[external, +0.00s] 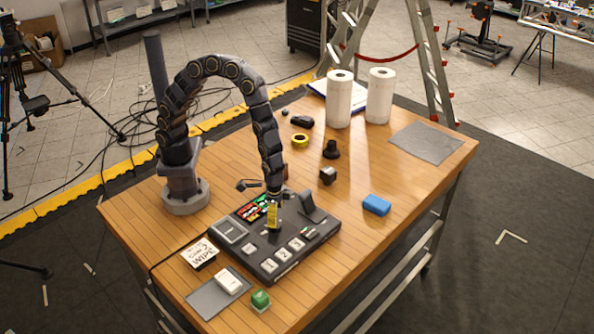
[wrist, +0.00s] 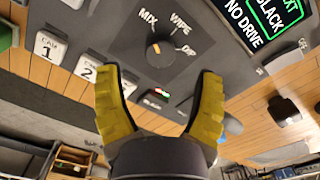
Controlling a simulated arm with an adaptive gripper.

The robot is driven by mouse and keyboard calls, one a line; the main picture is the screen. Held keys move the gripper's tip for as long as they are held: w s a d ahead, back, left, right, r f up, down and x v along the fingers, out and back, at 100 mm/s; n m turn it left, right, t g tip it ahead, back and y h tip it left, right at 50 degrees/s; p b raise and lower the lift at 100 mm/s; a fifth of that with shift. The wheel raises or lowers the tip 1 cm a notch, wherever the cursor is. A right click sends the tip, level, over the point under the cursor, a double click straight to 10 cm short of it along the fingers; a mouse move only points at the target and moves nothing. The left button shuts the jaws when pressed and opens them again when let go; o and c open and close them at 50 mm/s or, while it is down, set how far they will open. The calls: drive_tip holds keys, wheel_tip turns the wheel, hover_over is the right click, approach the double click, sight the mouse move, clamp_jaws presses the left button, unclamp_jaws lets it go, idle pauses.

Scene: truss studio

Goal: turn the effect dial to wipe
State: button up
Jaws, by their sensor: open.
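The effect dial (wrist: 160,53) is a dark round knob on the black switcher console (external: 240,252). In the wrist view, MIX, WIPE and DIP are printed around it, and its orange mark appears to point toward MIX. My gripper (wrist: 158,72) is open, with its two yellow fingers spread to the left and right of the dial's position in the picture. No contact with the dial shows. In the external view my gripper (external: 272,213) hangs low over the console and hides the dial. A white card (external: 200,253) reading WIPE lies left of the console.
Camera buttons (wrist: 48,46) and a lit screen (wrist: 268,15) flank the dial. A raised lever (external: 312,205) stands on the console. A green block (external: 260,300), a white box (external: 229,281) and a blue block (external: 376,205) lie nearby.

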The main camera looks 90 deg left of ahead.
drive_tip(key=shift+f, duration=2.35)
drive_tip(key=c, duration=1.1)
